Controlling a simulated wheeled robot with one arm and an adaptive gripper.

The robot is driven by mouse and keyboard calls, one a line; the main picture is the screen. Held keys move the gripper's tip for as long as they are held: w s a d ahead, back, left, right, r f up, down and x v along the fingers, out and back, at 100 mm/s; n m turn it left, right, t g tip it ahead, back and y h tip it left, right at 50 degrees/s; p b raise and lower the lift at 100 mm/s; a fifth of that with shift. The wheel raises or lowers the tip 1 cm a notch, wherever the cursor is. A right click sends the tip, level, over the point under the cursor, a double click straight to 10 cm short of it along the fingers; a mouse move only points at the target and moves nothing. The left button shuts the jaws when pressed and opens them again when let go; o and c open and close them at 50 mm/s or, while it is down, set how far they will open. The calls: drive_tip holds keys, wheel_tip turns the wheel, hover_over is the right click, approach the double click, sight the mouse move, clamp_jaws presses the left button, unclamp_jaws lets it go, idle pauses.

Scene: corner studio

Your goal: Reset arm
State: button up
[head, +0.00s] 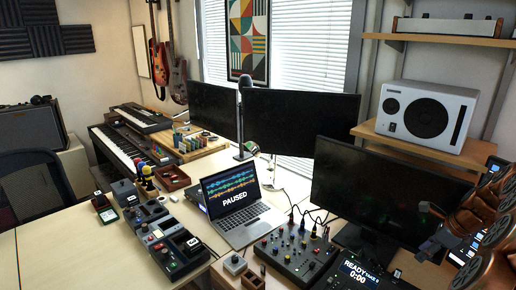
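My arm comes in at the right edge of the head view, with brown links and round silvery joint caps. My gripper (425,229) is at its end and points left, in front of the large right monitor (362,190). Its two fingertips show as small grey pieces, one above the other with a gap between them. It looks open, and I see nothing held between the fingers. Part of the gripper body is dark and hard to make out against the monitor.
Below the gripper are a small screen reading READY (360,273) and a mixer (296,250). A laptop (240,216) reading PAUSED stands left of them. A white speaker (428,116) sits on the wooden shelf (375,131) above. The left desk (70,255) has bare room.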

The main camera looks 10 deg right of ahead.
drive_tip(key=s+a+r+n+g, duration=0.1)
drive_tip(key=a+r+n, duration=0.3)
drive_tip(key=a, duration=0.5)
drive_tip(key=s+a+r+n+g, duration=0.1)
drive_tip(key=a+n, duration=0.4)
drive_tip(key=a, duration=0.4)
drive_tip(key=s+a+r+n+g, duration=0.1)
drive_tip(key=a+r+n, duration=0.3)
drive_tip(key=a, duration=0.6)
drive_tip(key=s+a+f+n+g+h, duration=0.1)
drive_tip(key=s+a+n, duration=0.3)
drive_tip(key=s, duration=0.3)
drive_tip(key=s+a+f+n, duration=0.1)
drive_tip(key=s+a+n, duration=0.3)
drive_tip(key=s+n, duration=0.2)
drive_tip(key=s+a+f+n+g+h, duration=0.1)
drive_tip(key=s+a+n, duration=0.3)
drive_tip(key=s, duration=0.6)
drive_tip(key=shift+s+n+g+h, duration=0.15)
drive_tip(key=shift+n+g+h, duration=0.15)
drive_tip(key=shift+n, duration=0.7)
